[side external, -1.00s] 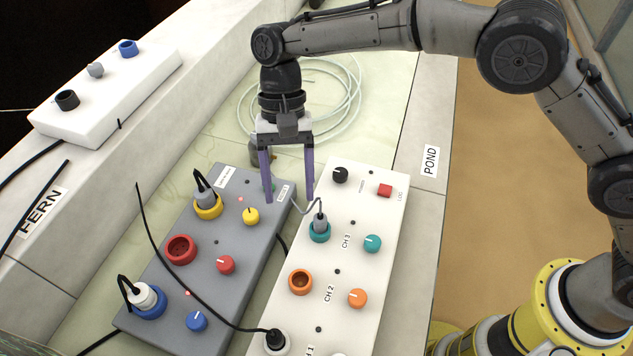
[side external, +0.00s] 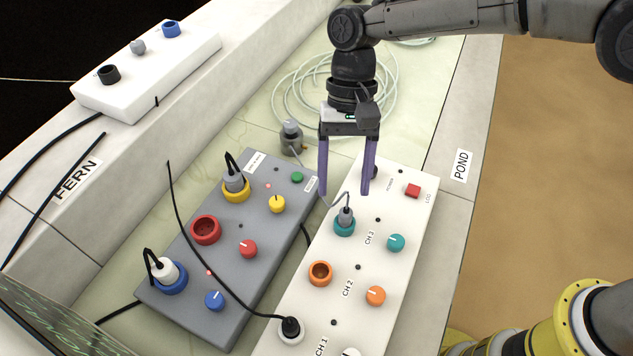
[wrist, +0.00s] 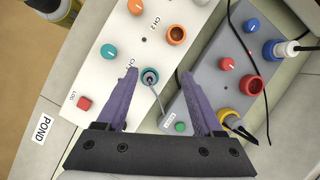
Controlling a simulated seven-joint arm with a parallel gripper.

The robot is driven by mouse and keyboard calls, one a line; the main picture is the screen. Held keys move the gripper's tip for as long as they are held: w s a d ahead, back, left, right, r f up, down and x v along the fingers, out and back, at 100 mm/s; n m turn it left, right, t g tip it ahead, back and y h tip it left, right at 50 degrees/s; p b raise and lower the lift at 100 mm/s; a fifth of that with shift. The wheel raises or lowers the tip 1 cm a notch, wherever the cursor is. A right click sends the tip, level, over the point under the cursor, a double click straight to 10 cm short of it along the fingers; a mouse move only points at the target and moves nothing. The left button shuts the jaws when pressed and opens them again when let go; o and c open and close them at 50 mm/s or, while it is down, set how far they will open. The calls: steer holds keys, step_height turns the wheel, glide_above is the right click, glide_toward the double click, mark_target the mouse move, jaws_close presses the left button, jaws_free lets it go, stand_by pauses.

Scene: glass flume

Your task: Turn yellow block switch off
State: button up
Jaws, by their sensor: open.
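The grey block (side external: 262,240) carries a yellow knob (side external: 277,204) with a white mark pointing roughly up in the side view. A small red light glows near it. A yellow socket (side external: 236,195) beside the knob holds a grey plug with a black cable. My gripper (side external: 345,194) is open and empty, pointing down above the far end of the white block (side external: 345,262), right of the yellow knob. In the wrist view, my gripper (wrist: 155,80) spans the teal socket with its plug, and the yellow knob seems hidden behind the right finger.
A red knob (side external: 248,249), blue knob (side external: 214,300) and green button (side external: 297,177) share the grey block. A teal socket (side external: 344,226) holds a cabled plug near my fingers. A black cable crosses both blocks. Coiled tubing (side external: 290,95) lies behind.

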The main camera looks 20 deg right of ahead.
mark_target(278, 201)
steer(key=w+a+n+t+y, duration=0.2)
steer(key=w+a+n+t, duration=0.35)
steer(key=n, duration=1.15)
steer(key=x, duration=0.4)
steer(key=w+x, duration=0.1)
steer(key=x, duration=0.8)
steer(key=shift+w+d+f, duration=0.3)
steer(key=shift+w+f, duration=0.05)
steer(key=shift+c, duration=0.3)
jaws_close()
